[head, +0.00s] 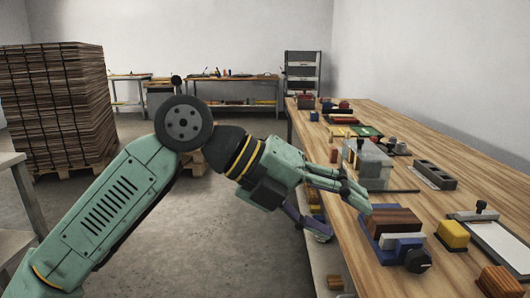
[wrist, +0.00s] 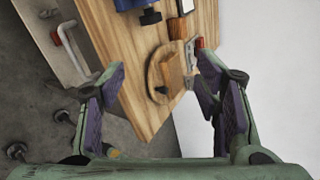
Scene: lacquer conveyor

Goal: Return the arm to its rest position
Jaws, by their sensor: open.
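My arm stretches across the middle of the head view. It ends in my gripper (head: 346,221) at the near left edge of the long wooden bench (head: 408,205). The fingers are spread wide apart with nothing between them. In the wrist view my gripper (wrist: 162,72) is also open and empty, with a finger on either side. Past the fingers in that view lie the bench top (wrist: 145,100) and a rounded wooden board (wrist: 155,80) with a brown block (wrist: 172,72) on it.
A blue holder (head: 372,233) with brown and grey blocks sits close to the fingertips. A yellow block (head: 453,235), a white-topped tray (head: 505,242) and a grey slotted block (head: 434,175) are farther right. A stack of brown sheets (head: 58,105) stands left. Open floor (head: 225,255) lies below my arm.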

